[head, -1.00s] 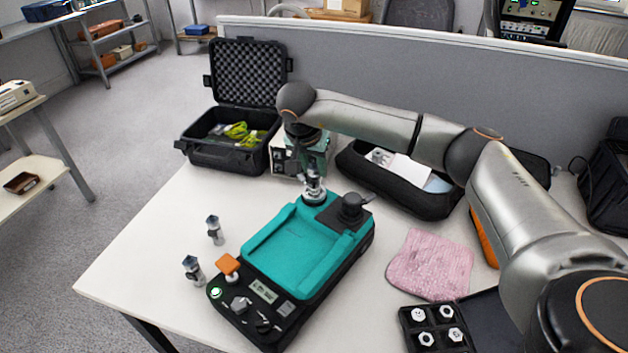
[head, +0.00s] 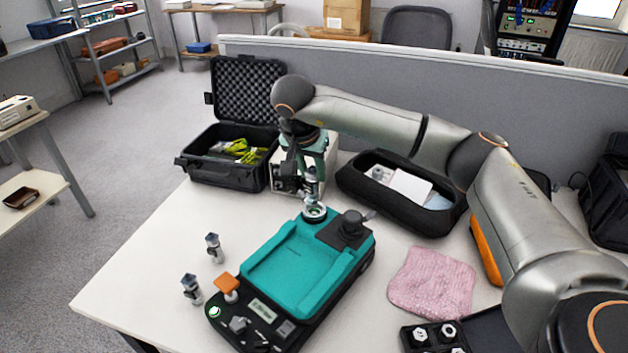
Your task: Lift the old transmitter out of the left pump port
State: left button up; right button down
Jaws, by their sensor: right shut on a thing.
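The teal and black pump device (head: 290,270) lies on the white table. My right gripper (head: 311,172) points down at the pump's far end, shut on the old transmitter (head: 312,186), a small silver metal cylinder. The transmitter is upright, and its lower end is at or just above the round left pump port (head: 315,213). The port's ring now shows below it; I cannot tell whether the tip is fully clear. A black knob-like part (head: 352,224) stands to the right of the port. My left gripper is not in view.
Two small silver and dark sensors (head: 214,248) stand left of the pump. An open black case (head: 230,155) and a black pouch (head: 400,192) are behind. A pink cloth (head: 432,282) and a black tray of metal nuts (head: 432,337) lie right. The front left table is clear.

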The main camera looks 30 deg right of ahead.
jog(key=s+a+r+p, duration=0.4)
jog(key=s+a+r, duration=0.4)
jog(key=r, duration=0.4)
jog(key=shift+a+r, duration=0.2)
jog(key=shift+a, duration=0.6)
jog(key=shift+s, duration=0.1)
